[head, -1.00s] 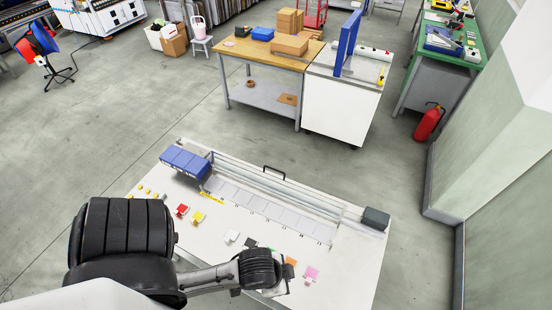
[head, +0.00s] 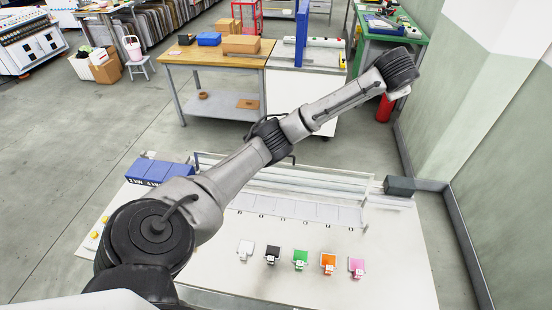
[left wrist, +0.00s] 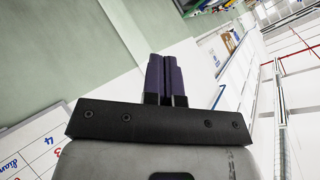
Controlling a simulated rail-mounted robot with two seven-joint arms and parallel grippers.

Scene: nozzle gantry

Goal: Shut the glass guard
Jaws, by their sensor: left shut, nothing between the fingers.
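The glass guard (head: 330,176) is a thin clear panel along the back of the white gantry table in the head view. My left arm crosses in front of its middle and left part. Part of its black handle (head: 291,158) shows just behind the arm. The guard's exact tilt is hard to tell. My left arm reaches across to the upper right, and its wrist is high, beyond the table's right back corner. In the left wrist view my left gripper (left wrist: 167,80) shows dark purple fingers pressed together, with nothing between them. My right gripper is not in view.
Coloured tags, such as a green one (head: 300,259), line the table front. A red extinguisher (head: 384,110) stands near the right wall. A wooden bench (head: 212,54) is behind.

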